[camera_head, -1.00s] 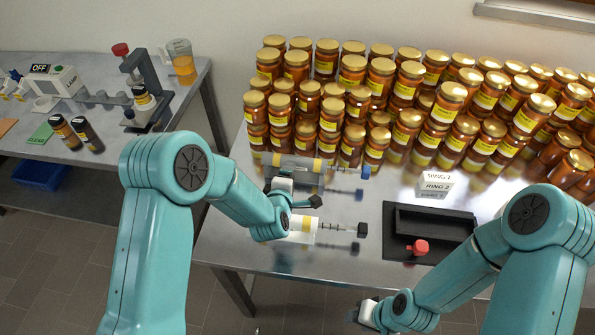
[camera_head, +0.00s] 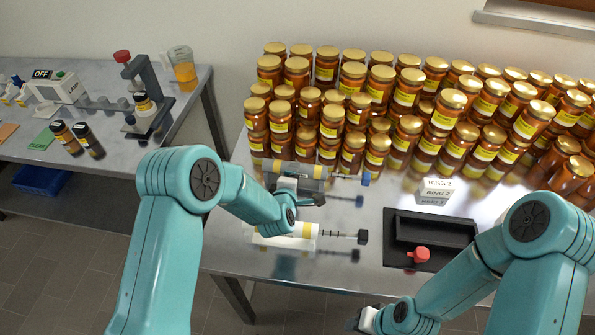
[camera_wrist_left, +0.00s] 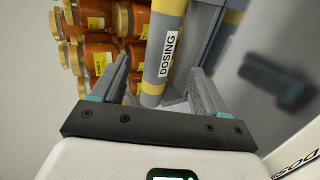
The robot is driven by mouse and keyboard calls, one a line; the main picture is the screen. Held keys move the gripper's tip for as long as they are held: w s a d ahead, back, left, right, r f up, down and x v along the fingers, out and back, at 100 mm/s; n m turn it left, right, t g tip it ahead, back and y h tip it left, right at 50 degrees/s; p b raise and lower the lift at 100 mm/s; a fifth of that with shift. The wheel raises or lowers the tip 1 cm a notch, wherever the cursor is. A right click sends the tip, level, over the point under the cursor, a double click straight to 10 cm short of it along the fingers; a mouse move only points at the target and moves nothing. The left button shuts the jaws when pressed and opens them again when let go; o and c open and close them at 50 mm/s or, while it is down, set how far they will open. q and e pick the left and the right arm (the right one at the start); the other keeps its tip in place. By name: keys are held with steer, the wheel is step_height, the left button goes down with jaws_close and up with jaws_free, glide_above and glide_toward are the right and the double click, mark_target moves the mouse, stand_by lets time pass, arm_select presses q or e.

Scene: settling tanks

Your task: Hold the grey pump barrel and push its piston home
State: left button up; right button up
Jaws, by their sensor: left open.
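The grey pump barrel (camera_head: 292,168) with a yellow band lies near the back of the steel table, its blue-tipped piston rod (camera_head: 352,177) sticking out to the right. In the left wrist view the barrel (camera_wrist_left: 167,45), marked DOSING, passes between the two fingers. My left gripper (camera_head: 292,184) is open at the barrel's near side; in the wrist view its fingers (camera_wrist_left: 158,70) stand apart on either side of it, with a gap at the right. My right gripper (camera_head: 364,318) is low at the table's front edge, its fingers mostly hidden.
A white pump (camera_head: 290,236) with a black plunger knob lies in front of the grey one. A black tray (camera_head: 433,217) with a red piece (camera_head: 419,254) stands to the right, a RING 2 sign (camera_head: 437,185) behind it. Stacked jars (camera_head: 330,125) crowd the back close behind the barrel.

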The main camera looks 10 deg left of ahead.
mark_target(312, 177)
arm_select(q)
steer(key=x, duration=0.8)
steer(key=shift+w+f, duration=0.2)
steer(key=shift+w, duration=0.15)
steer(key=c, duration=1.3)
